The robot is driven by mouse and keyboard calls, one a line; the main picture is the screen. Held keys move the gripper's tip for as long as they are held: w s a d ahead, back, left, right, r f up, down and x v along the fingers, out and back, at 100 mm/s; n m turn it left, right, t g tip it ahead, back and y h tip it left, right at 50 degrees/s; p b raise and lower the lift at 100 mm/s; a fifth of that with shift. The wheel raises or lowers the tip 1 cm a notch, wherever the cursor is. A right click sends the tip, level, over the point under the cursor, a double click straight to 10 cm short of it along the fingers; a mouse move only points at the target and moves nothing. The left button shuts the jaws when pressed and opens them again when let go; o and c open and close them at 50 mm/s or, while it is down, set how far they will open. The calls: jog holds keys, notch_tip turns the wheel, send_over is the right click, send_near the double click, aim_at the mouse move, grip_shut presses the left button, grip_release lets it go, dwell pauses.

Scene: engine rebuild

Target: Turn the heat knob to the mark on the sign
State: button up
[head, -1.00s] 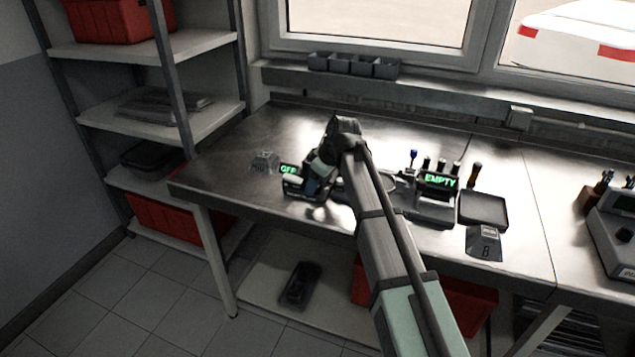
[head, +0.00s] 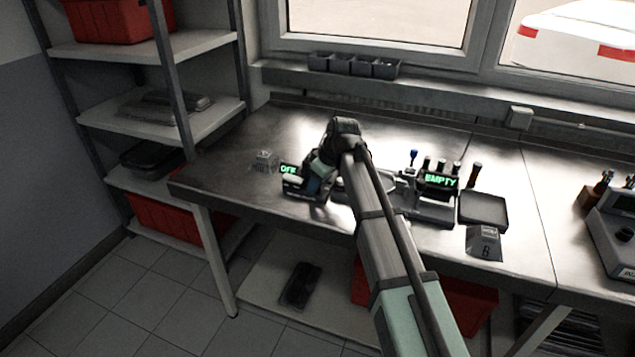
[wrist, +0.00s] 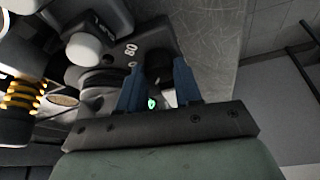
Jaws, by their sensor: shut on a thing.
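The heating device (head: 290,188) stands on the left part of the metal bench, with a green display (head: 288,169) that reads OFF. My gripper (head: 313,186) is at its right side, and my arm hides part of it. In the wrist view, the blue fingers of my gripper (wrist: 158,80) are shut on the dark heat knob (wrist: 161,72), beside a panel marked 80. The knob's pointer is hidden. A small grey sign (head: 265,158) stands left of the device, its mark too small to read. Another sign (head: 485,242) stands at the bench's front right.
Right of my arm are a device with an EMPTY display (head: 440,181), a dark square tray (head: 484,208) and several upright tools. A grey machine (head: 615,235) stands far right. In the wrist view, a yellow and black coil (wrist: 20,97) is close on the left.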

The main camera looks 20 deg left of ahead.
jog(key=m, duration=0.2)
jog(key=m+t, duration=0.1)
jog(key=m, duration=0.1)
jog(key=shift+s+t+h, duration=0.1)
jog(key=shift+t+h, duration=0.2)
jog(key=shift+h, duration=0.1)
jog(key=m, duration=0.2)
jog(key=m+t+h, duration=0.1)
jog(key=m, duration=0.2)
jog(key=shift+a+m+h, duration=0.15)
jog(key=shift+m+h, duration=0.15)
dwell(0.3)
jog(key=o, duration=1)
